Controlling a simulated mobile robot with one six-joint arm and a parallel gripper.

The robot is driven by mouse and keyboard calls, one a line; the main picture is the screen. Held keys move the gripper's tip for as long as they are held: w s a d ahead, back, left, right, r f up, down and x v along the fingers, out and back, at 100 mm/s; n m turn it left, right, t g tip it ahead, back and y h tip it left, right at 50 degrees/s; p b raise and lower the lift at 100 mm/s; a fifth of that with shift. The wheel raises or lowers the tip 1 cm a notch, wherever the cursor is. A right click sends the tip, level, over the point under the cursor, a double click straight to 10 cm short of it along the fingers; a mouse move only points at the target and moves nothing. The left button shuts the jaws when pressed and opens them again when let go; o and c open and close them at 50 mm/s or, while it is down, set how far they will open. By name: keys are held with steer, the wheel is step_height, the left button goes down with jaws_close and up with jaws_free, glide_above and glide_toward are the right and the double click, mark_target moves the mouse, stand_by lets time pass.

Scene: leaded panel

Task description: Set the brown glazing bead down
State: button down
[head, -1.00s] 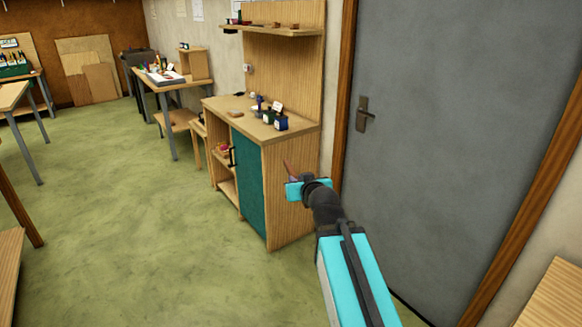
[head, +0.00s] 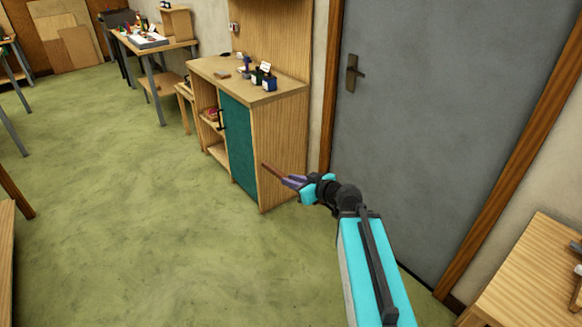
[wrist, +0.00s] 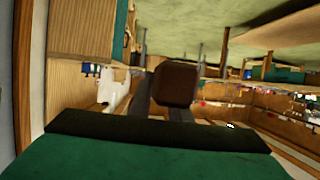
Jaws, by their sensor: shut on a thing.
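The brown glazing bead (head: 274,172) is a thin brown stick held out from my gripper (head: 296,183) in the head view. It points up and to the left, in front of the cabinet's side, off the floor. In the wrist view my gripper (wrist: 165,110) is shut on the bead, whose dark brown blunt end (wrist: 175,84) faces the camera. The rest of its length is hidden behind that end.
A wooden cabinet (head: 278,130) with a green door (head: 239,147) stands just beyond my gripper, with small bottles (head: 264,77) on top. A grey door (head: 425,110) is behind my arm. A wooden table (head: 530,275) is at lower right. Green floor (head: 130,220) is clear at left.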

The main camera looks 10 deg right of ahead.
steer(key=s+a+f+n+g+y, duration=0.1)
steer(key=s+n+g+y, duration=0.3)
steer(key=s, duration=0.5)
steer(key=shift+s+a+f+n+y, duration=0.15)
steer(key=shift+a+f+n+y, duration=0.2)
steer(key=shift+f+n, duration=0.4)
